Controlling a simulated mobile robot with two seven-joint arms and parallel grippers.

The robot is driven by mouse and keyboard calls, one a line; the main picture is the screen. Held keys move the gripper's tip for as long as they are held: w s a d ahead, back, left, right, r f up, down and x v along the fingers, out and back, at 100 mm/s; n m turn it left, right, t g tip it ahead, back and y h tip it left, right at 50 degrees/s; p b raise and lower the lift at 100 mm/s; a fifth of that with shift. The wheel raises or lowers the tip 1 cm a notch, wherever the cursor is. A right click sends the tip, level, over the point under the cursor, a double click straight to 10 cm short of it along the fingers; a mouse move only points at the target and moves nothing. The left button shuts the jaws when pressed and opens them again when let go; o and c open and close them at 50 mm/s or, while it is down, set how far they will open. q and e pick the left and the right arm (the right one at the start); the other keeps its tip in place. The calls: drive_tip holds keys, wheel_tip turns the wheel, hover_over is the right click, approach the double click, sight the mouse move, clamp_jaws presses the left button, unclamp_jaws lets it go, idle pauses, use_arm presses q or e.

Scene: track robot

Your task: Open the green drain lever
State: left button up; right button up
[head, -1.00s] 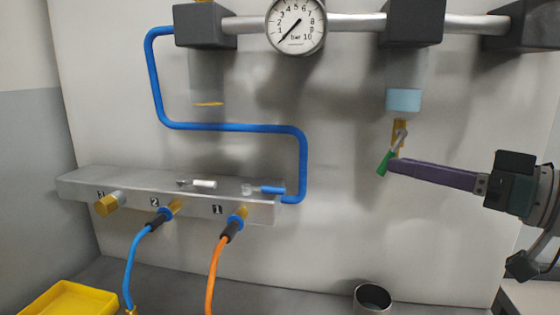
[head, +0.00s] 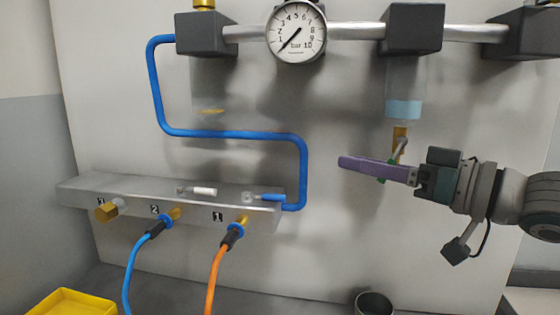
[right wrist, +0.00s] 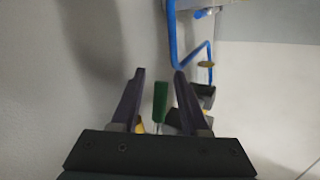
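The green drain lever (head: 381,180) hangs below the brass valve (head: 399,138) under the right-hand clear bowl with light blue liquid (head: 403,109). In the head view it is mostly hidden behind my right gripper (head: 345,162), whose purple fingers reach left past it. In the right wrist view the green lever (right wrist: 160,101) stands between the two fingers of the right gripper (right wrist: 160,75). The gripper is open, with a gap on each side of the lever. My left gripper is in neither view.
A dark cup (head: 374,304) stands below the valve. To the left are a blue pipe (head: 230,132), a grey manifold (head: 130,190) with blue and orange hoses, and a yellow tray (head: 70,301). A pressure gauge (head: 297,31) sits above. The wall panel is close behind the lever.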

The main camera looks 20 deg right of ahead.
drive_tip(key=c, duration=0.6)
clamp_jaws()
drive_tip(key=g+p, duration=0.1)
drive_tip(key=p, duration=0.1)
drive_tip(key=d+f+n+g+h+p, duration=0.1)
drive_tip(key=p, duration=0.1)
drive_tip(key=shift+s, duration=0.3)
drive_tip(key=o, duration=0.6)
unclamp_jaws()
drive_tip(key=shift+o, duration=0.2)
